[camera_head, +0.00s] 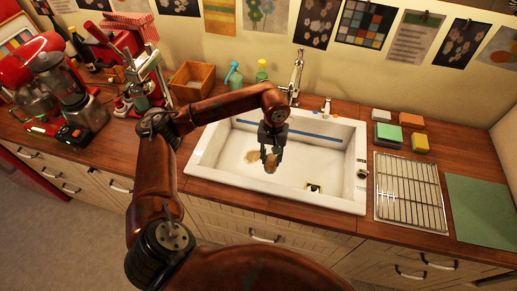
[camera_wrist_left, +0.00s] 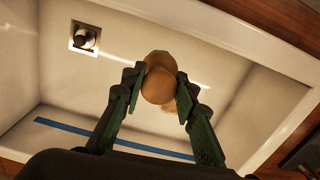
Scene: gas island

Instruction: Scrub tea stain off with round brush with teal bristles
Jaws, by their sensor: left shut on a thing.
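My left gripper (camera_head: 271,152) is over the white sink (camera_head: 222,175) and shut on the round brush (camera_head: 271,164). In the left wrist view the gripper (camera_wrist_left: 157,88) has its fingers on both sides of the brush's tan, rounded wooden body (camera_wrist_left: 158,82). The brownish tea stain (camera_head: 253,156) is on the sink floor, just left of the brush in the head view. In the left wrist view a tan patch of the stain (camera_wrist_left: 171,108) shows beside the brush. Contact between brush and sink floor is unclear.
The drain (camera_head: 314,187) is at the sink's front right. A faucet (camera_head: 296,75) stands behind the sink. A wire rack (camera_head: 408,190), a green mat (camera_head: 480,210) and several sponges (camera_head: 388,134) lie to the right. A wooden box (camera_head: 190,82) and bottles stand behind left.

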